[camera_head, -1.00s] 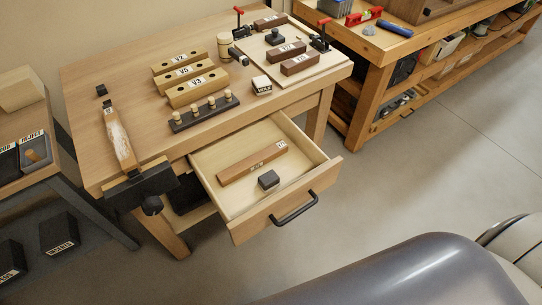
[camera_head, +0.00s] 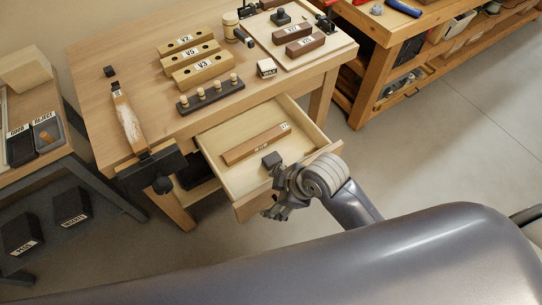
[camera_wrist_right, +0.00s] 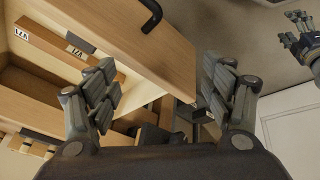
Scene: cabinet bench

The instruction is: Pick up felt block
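The small dark grey block (camera_head: 271,159), which I take to be the felt block, lies in the open drawer (camera_head: 220,175) near its front. My right gripper (camera_head: 277,203) is at the drawer front, just on the near side of the block and apart from it. In the right wrist view my right gripper (camera_wrist_right: 160,95) has its fingers wide apart with nothing between them.
A long brown wooden bar (camera_head: 256,145) lies behind the block in the drawer. The drawer handle (camera_wrist_right: 151,17) shows in the right wrist view. The bench top (camera_head: 95,75) holds V-blocks (camera_head: 193,58) and a peg rack (camera_head: 211,97). A black vise (camera_head: 152,172) juts out at left.

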